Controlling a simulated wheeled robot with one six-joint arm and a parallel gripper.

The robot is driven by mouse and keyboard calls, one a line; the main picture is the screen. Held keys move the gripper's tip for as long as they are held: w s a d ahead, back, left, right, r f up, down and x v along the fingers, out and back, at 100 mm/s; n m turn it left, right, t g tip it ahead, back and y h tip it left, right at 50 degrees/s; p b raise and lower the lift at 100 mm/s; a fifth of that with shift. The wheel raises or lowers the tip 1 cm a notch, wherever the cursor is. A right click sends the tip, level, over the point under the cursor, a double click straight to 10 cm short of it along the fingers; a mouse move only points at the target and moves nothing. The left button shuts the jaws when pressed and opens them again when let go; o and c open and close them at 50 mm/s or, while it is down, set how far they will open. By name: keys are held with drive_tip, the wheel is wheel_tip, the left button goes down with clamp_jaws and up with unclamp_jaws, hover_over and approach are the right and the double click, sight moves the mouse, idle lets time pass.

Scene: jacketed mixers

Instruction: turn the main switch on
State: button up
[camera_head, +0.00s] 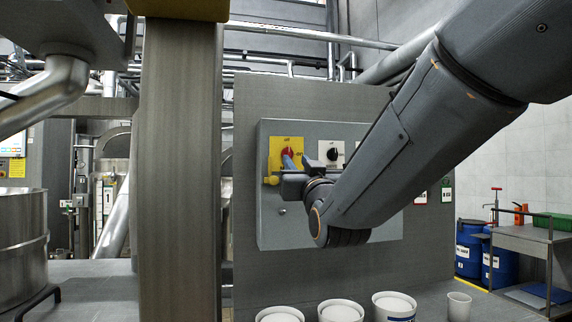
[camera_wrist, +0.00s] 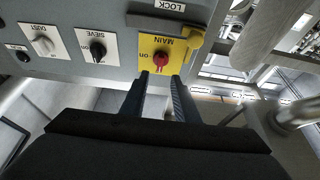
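The main switch is a red knob (camera_head: 287,153) on a yellow plate (camera_head: 275,146) at the upper left of a grey control box. In the wrist view the red knob (camera_wrist: 160,61) sits on the yellow plate marked MAIN, with ON beside it. I cannot tell for certain which way the knob points. My gripper (camera_wrist: 161,80) is open and empty. Its two fingers reach toward the knob, which shows between and just beyond the fingertips. In the head view my gripper (camera_head: 290,164) is in front of the plate and hides its lower part.
The SIEVE knob (camera_wrist: 97,50) and DUST knob (camera_wrist: 43,45) are on the same box. White tubs (camera_head: 340,312) stand on the bench below. A metal post (camera_head: 178,160) stands left of the box.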

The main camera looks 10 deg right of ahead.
sight(289, 151)
drive_tip(key=p+x, duration=0.1)
drive_tip(key=x, duration=0.6)
drive_tip(key=shift+w+p, duration=0.25)
drive_tip(key=shift+p, duration=0.1)
clamp_jaws()
